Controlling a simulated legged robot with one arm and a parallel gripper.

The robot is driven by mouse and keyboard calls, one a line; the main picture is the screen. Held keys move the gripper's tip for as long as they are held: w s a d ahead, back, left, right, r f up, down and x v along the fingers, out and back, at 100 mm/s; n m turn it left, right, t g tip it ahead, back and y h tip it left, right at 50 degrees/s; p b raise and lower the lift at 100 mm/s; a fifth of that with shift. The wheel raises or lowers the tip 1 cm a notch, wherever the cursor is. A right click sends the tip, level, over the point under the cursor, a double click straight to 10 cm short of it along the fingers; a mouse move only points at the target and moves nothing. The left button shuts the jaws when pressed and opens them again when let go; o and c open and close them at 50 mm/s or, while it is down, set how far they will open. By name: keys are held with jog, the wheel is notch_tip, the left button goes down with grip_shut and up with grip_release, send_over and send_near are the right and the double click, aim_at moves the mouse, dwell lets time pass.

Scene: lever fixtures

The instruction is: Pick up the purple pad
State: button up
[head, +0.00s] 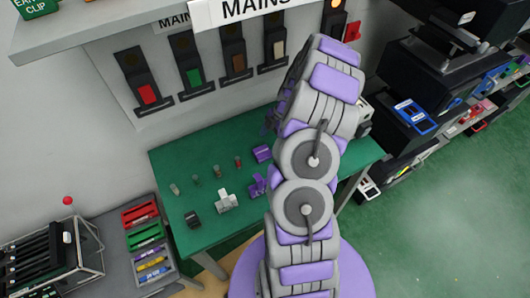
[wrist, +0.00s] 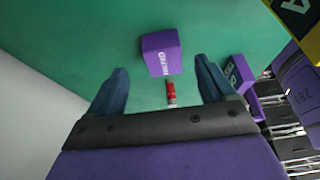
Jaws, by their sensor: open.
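The purple pad (wrist: 162,53) is a small purple block with white lettering on its side. In the wrist view it sits on the green tabletop, ahead of my gripper (wrist: 161,68) and roughly centred between the two blue-grey fingers. The fingers are spread apart with nothing held, and I see no contact with the pad. In the head view a purple block (head: 262,153), seemingly the same pad, lies on the green table just left of my arm. My gripper is mostly hidden behind the arm there.
A red cylinder (wrist: 170,93) stands near the pad, between the fingers. Another purple object (wrist: 240,75) is right of the right finger. The green table (head: 180,160) also holds small cylinders, a light-grey piece (head: 226,201) and a dark block (head: 193,219). A lever panel (head: 190,75) is behind.

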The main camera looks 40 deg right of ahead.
aim_at(264, 151)
jog(key=a, duration=0.3)
jog(key=shift+f, duration=0.4)
jog(key=f, duration=0.3)
jog(key=shift+w+d+f, duration=0.15)
jog(key=shift+d+f, duration=0.1)
jog(key=shift+f, duration=0.1)
jog(key=shift+d+f, duration=0.35)
jog(key=shift+d, duration=0.05)
jog(key=shift+a+r, duration=0.15)
jog(key=shift+a, duration=0.35)
jog(key=shift+a+r, duration=0.15)
jog(key=shift+a, duration=0.35)
jog(key=shift+c, duration=1.2)
jog(key=shift+a, duration=0.25)
jog(key=c, duration=0.3)
jog(key=shift+d+f+b, duration=0.1)
jog(key=shift+d+b, duration=0.2)
jog(key=shift+d, duration=0.55)
jog(key=c, duration=0.5)
jog(key=shift+c, duration=0.2)
jog(key=shift+a, duration=0.15)
